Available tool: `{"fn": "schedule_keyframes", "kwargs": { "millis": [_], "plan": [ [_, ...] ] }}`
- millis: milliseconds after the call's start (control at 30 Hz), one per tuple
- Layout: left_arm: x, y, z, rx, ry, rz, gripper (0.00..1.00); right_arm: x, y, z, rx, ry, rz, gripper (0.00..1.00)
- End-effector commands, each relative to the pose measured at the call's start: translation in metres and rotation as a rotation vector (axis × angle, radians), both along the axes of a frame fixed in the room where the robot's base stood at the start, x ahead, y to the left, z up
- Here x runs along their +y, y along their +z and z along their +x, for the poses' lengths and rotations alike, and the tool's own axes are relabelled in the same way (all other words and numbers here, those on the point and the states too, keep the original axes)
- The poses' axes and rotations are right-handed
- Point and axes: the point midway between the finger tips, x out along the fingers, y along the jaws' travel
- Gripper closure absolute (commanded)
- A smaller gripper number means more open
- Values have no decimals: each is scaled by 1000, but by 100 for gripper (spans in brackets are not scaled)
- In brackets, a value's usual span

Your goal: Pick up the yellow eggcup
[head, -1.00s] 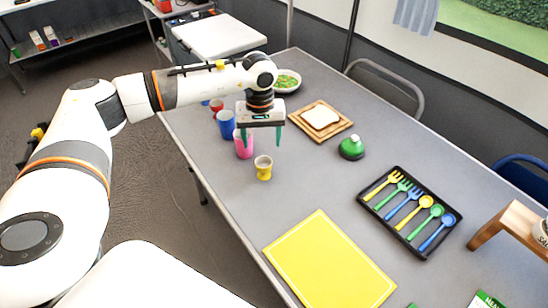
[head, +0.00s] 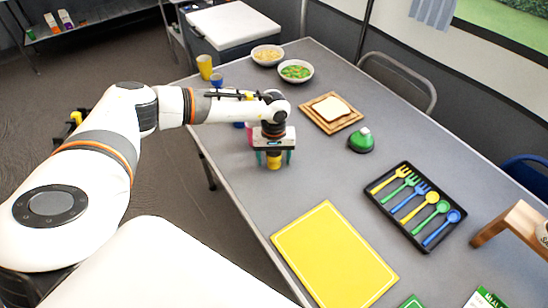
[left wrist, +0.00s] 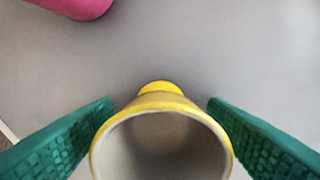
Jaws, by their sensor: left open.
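The yellow eggcup (head: 274,162) stands upright on the grey table near its left edge. In the head view my left gripper (head: 273,157) is right over it, with its green fingers on either side, and hides most of it. In the left wrist view the eggcup (left wrist: 161,103) shows its round open rim from above, between the two open green fingers (left wrist: 160,135). A gap shows on each side near the fingertips. My right gripper is not in view.
A pink cup (left wrist: 75,5) stands close to the eggcup. A yellow mat (head: 335,255), a cutlery tray (head: 433,238), a green timer-like object (head: 361,141) and a bread board (head: 345,124) lie to the right. Bowls (head: 296,71) stand farther back.

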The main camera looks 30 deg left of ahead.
Motion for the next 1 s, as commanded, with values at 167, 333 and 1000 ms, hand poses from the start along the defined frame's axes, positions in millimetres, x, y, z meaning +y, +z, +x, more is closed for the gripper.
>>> {"fn": "schedule_keyframes", "kwargs": {
  "millis": [167,333,1000],
  "plan": [
    [0,0,0,-1,0,-1,32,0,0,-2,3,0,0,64],
    [0,0,0,-1,0,0,57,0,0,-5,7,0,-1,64],
    [0,46,2,-6,-1,-2,80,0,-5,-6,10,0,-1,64]
  ]
}}
